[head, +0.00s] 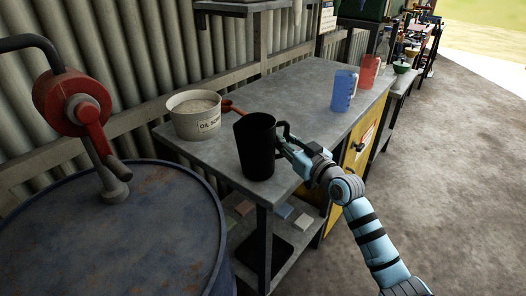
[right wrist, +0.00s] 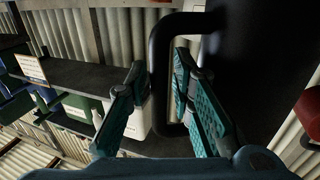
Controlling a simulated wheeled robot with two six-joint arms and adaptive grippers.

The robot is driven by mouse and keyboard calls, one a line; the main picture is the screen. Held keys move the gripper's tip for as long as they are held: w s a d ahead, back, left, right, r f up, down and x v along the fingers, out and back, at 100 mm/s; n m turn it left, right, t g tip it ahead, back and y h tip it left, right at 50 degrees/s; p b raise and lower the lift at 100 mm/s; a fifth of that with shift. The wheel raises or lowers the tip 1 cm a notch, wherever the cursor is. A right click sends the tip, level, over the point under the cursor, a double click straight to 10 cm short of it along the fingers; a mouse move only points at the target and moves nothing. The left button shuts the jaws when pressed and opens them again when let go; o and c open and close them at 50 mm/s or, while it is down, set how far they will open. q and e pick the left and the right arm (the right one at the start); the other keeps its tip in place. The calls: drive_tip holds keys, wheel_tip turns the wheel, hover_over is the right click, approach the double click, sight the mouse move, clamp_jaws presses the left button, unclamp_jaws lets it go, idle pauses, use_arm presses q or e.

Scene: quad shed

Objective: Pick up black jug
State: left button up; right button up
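The black jug (head: 257,150) is upright at the near end of the grey metal bench (head: 300,88), its handle toward the right. My right gripper (head: 286,143) reaches the handle from the right. In the right wrist view the jug's dark body (right wrist: 255,70) fills the upper right. Its handle (right wrist: 160,85) passes between the two teal fingers of my right gripper (right wrist: 159,75), one finger inside the handle loop. The fingers are apart, with small gaps beside the handle, so it looks open around it. My left gripper is not in view.
A white tub (head: 195,122) of absorbent and a red funnel-like item (head: 232,107) stand behind the jug. A blue jug (head: 343,91) and a red jug (head: 369,71) stand farther along. A rusty drum (head: 120,240) with a red pump (head: 75,98) is at left. The floor at right is clear.

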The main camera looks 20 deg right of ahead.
drive_tip(key=shift+s+r, duration=0.1)
drive_tip(key=shift+s, duration=0.05)
clamp_jaws()
drive_tip(key=shift+r, duration=0.15)
